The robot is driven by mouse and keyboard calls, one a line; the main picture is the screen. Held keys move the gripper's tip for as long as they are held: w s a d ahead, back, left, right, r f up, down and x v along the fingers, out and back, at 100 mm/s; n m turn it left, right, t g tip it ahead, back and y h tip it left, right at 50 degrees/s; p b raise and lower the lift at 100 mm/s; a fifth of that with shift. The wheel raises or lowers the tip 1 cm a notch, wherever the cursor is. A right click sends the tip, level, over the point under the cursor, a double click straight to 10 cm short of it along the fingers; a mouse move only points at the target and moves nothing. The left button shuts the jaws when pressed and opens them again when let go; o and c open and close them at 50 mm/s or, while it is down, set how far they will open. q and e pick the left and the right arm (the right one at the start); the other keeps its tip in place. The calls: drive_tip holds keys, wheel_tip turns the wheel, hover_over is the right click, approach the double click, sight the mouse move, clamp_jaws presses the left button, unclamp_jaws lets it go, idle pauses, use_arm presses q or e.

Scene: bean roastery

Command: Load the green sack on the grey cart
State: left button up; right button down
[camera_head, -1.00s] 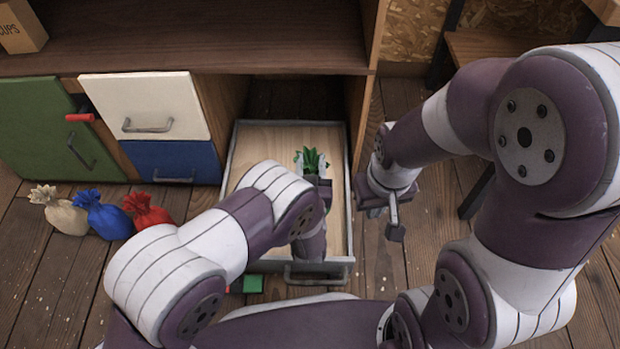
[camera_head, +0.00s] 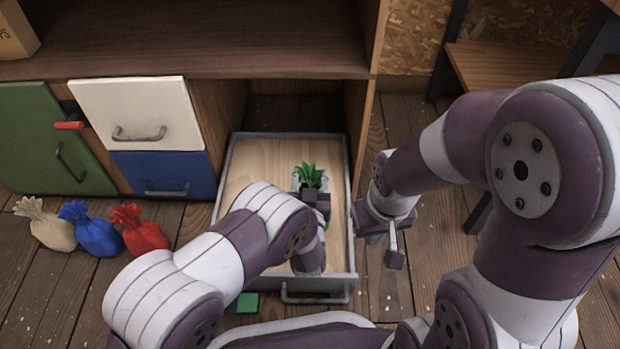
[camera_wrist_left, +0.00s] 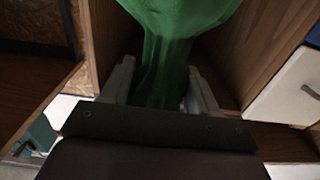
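My left gripper (camera_head: 312,200) is over the open drawer (camera_head: 240,180). In the left wrist view it (camera_wrist_left: 160,88) is shut on the gathered neck of the green sack (camera_wrist_left: 180,20), with a finger on each side of the cloth. In the head view only the leafy green top of the sack (camera_head: 310,176) shows; my gripper and forearm hide the rest. My right gripper (camera_head: 384,248) is empty, to the right of the drawer, and its fingers look apart. I cannot make out a grey cart in either view.
Beige (camera_head: 50,228), blue (camera_head: 92,230) and red (camera_head: 140,231) sacks stand on the floor at left. Behind them are a green door (camera_head: 45,140), a white drawer (camera_head: 140,108) and a blue drawer (camera_head: 165,172). A small green piece (camera_head: 245,302) shows below the drawer.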

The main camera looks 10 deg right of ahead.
use_arm(q)
drive_tip(key=shift+r, duration=0.35)
drive_tip(key=s+a+p, duration=0.2)
drive_tip(key=s+p, duration=0.4)
drive_tip(key=s, duration=0.5)
drive_tip(key=w+a+r+n+g+y, duration=0.2)
drive_tip(key=w+a+r+g, duration=0.3)
drive_tip(key=w, duration=0.3)
drive_tip(key=s+a+r+g, duration=0.1)
drive_tip(key=a+r+g, duration=0.1)
drive_tip(key=a+g, duration=0.3)
drive_tip(key=s+a+r+g, duration=0.3)
drive_tip(key=s+a, duration=0.5)
drive_tip(key=s+a+r+g+y, duration=0.1)
drive_tip(key=s+a+r+g, duration=0.2)
drive_tip(key=s+a, duration=0.5)
drive_tip(key=shift+s+a+r, duration=0.4)
drive_tip(key=shift+s+r, duration=0.1)
drive_tip(key=shift+s, duration=0.2)
